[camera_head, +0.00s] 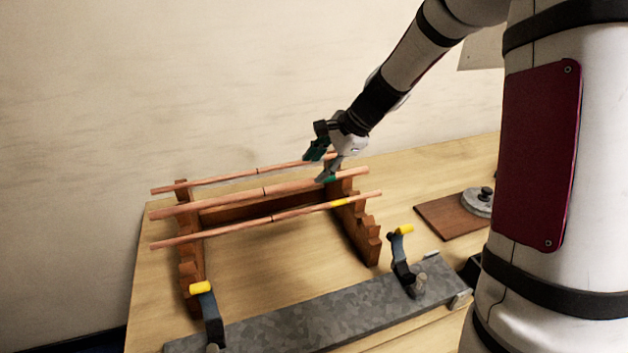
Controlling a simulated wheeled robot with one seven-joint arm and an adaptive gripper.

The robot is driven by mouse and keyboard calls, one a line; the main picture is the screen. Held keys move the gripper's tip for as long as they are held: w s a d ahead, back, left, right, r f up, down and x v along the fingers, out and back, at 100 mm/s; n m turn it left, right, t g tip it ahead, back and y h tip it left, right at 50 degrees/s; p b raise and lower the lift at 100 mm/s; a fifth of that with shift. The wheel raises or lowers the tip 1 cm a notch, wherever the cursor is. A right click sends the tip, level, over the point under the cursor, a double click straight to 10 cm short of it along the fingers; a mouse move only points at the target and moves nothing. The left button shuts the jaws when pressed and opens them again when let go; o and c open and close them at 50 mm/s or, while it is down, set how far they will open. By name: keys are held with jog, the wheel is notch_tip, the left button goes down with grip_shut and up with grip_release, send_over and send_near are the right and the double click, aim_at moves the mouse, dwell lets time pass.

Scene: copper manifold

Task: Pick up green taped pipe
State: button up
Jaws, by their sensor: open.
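Three copper pipes lie side by side across a wooden rack. The middle pipe (230,197) shows a small green patch near its right end, at my gripper; I take it for the green taped pipe, though the fingers partly cover that spot. My gripper (321,164) is open above the right end of the rack. One finger is raised over the back pipe (230,178), and the other reaches down to the green patch. I cannot tell whether it touches. The front pipe (235,227) has yellow tape near its right end.
The wooden rack (362,233) has stepped, notched side supports. In front lies a grey metal plate (310,318) with two upright blue clamps (401,262) with yellow tips. A brown board (440,220) with a round metal piece (478,203) is at right. A wall stands behind.

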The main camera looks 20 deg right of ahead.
aim_at(302, 182)
jog(key=shift+a+p+x, duration=0.1)
jog(key=shift+p+x, duration=0.1)
jog(key=shift+x, duration=1.4)
jog(key=shift+a+p+x, duration=0.15)
jog(key=shift+p+x, duration=0.05)
jog(key=shift+x, duration=1.4)
jog(key=shift+s, duration=0.1)
grip_shut()
